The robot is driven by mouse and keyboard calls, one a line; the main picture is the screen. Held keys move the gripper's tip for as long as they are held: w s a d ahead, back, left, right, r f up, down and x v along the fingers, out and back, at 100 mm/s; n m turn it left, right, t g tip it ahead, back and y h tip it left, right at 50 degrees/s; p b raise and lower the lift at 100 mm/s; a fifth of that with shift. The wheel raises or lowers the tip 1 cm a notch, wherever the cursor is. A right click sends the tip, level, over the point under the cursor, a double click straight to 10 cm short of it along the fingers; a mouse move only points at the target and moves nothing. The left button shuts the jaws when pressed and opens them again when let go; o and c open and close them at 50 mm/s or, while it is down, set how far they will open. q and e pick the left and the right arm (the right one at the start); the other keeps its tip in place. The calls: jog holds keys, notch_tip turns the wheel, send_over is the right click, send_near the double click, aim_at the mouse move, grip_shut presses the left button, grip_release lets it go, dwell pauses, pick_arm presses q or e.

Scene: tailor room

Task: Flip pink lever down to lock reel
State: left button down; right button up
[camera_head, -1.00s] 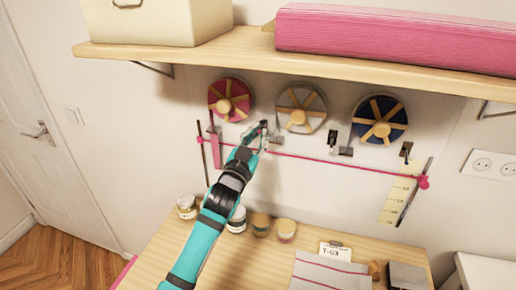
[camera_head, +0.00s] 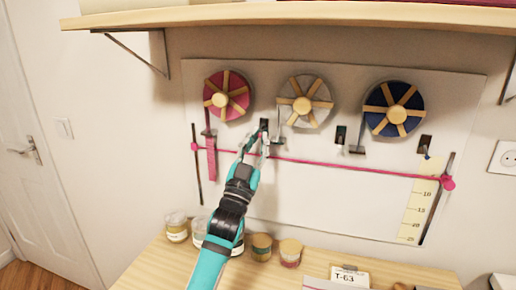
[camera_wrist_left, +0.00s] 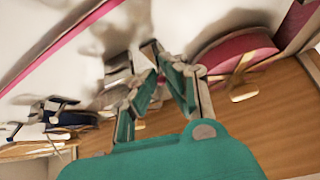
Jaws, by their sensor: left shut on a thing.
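The pink reel (camera_head: 227,96) hangs at the left of the white wall panel; it also shows at the right of the left wrist view (camera_wrist_left: 240,52). A dark lever slot (camera_head: 264,123) is just right of it. My left gripper (camera_head: 257,142) is at this slot, its fingers close together. In the left wrist view the fingertips (camera_wrist_left: 170,68) converge by a small dark piece. The gripper is shut on the pink reel's lever, mostly hidden by the fingers, so its exact angle cannot be told. My right gripper is not in view.
A grey reel (camera_head: 305,102) and a blue reel (camera_head: 394,108) hang to the right, with their own levers (camera_head: 340,136). A pink cord (camera_head: 340,164) crosses the panel below. A wooden shelf (camera_head: 300,14) is above; several jars (camera_head: 262,247) stand on the table below.

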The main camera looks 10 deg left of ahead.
pick_arm(q)
jog(key=shift+f, duration=0.1)
jog(key=c, duration=1.4)
grip_release()
jog(key=shift+a, duration=0.1)
jog(key=shift+c, duration=0.2)
